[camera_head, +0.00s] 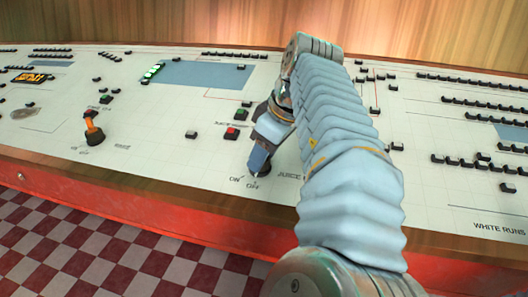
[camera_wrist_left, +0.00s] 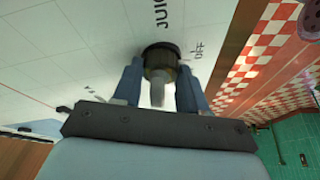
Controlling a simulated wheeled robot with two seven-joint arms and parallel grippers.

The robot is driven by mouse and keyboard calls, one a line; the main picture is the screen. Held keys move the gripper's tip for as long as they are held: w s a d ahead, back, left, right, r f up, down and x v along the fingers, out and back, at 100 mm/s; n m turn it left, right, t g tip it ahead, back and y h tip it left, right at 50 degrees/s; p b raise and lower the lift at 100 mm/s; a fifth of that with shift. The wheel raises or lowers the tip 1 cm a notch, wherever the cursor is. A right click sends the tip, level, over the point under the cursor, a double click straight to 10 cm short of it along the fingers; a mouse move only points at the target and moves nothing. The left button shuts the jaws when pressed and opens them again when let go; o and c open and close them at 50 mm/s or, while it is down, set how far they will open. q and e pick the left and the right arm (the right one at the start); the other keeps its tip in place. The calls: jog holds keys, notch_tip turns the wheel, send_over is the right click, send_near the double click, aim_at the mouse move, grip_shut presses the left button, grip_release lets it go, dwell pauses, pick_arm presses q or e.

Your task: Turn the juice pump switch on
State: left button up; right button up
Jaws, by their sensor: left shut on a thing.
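The juice pump switch (camera_head: 262,174) is at the front edge of the white console, beside the printed ON and OFF labels and partly printed JUICE lettering. Its dark round base and grey lever (camera_wrist_left: 157,93) show in the left wrist view. My left gripper (camera_head: 263,156) comes down over it from above, its blue fingers on either side of the lever, shut on it. It also shows in the left wrist view (camera_wrist_left: 160,72). The gripper hides most of the lever in the head view, so which label it points to is unclear. My right gripper is not in view.
Another switch with an orange lever (camera_head: 91,127) stands to the left on the console. Red and green buttons (camera_head: 231,133) lie just left of my gripper. Rows of black buttons (camera_head: 480,107) fill the right side. A wooden edge (camera_head: 150,191) with a red front borders the console.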

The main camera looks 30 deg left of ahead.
pick_arm(q)
jog(key=shift+m+b, duration=0.4)
jog(key=shift+m, duration=0.2)
jog(key=shift+s+m+t+h+b, duration=0.15)
jog(key=shift+m+t+b, duration=0.2)
jog(key=shift+m, duration=0.35)
jog(key=shift+m+t+h+b, duration=0.2)
jog(key=shift+m+t, duration=0.25)
jog(key=shift+m, duration=0.25)
jog(key=shift+s+a+m+t+h+b, duration=0.1)
jog(key=shift+m+t+h+b, duration=0.15)
jog(key=shift+m, duration=0.75)
jog(key=shift+s+a+m+t+h+b, duration=0.1)
jog(key=shift+m+t, duration=0.25)
jog(key=shift+m, duration=0.65)
jog(key=shift+r+m, duration=0.1)
jog(key=shift+m, duration=0.4)
jog(key=o, duration=0.8)
jog(key=p+v, duration=0.2)
jog(key=v, duration=1.1)
jog(key=shift+s+r+p, duration=0.3)
